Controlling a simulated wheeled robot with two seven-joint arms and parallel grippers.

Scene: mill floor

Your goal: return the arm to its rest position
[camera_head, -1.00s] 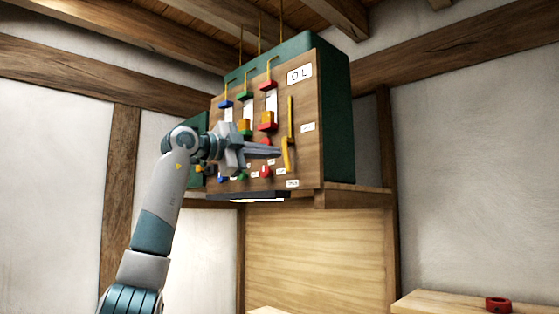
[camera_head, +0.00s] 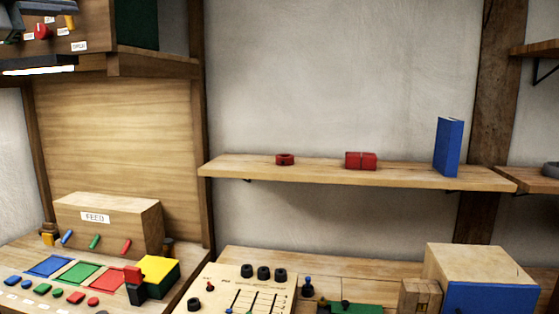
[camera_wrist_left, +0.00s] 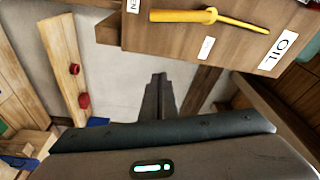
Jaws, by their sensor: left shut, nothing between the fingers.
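My left gripper (camera_head: 45,8) shows only in part at the top left corner of the head view, in front of the wooden control panel (camera_head: 97,38). In the left wrist view its two fingers (camera_wrist_left: 158,97) lie together, shut and empty. The panel's lower part (camera_wrist_left: 220,38) with a yellow lever (camera_wrist_left: 205,16) and an OIL label (camera_wrist_left: 278,50) lies beyond the fingers, at the upper right of that view. The fingers are apart from the lever. The rest of my left arm is out of the head view. My right gripper is not in view.
A wall shelf (camera_head: 330,178) holds a red ring (camera_head: 285,159), a red block (camera_head: 360,160) and a blue book (camera_head: 448,147). Below stand a FEED box (camera_head: 110,222), a knob board (camera_head: 225,290) and a wooden box (camera_head: 475,264). The wall above the shelf is clear.

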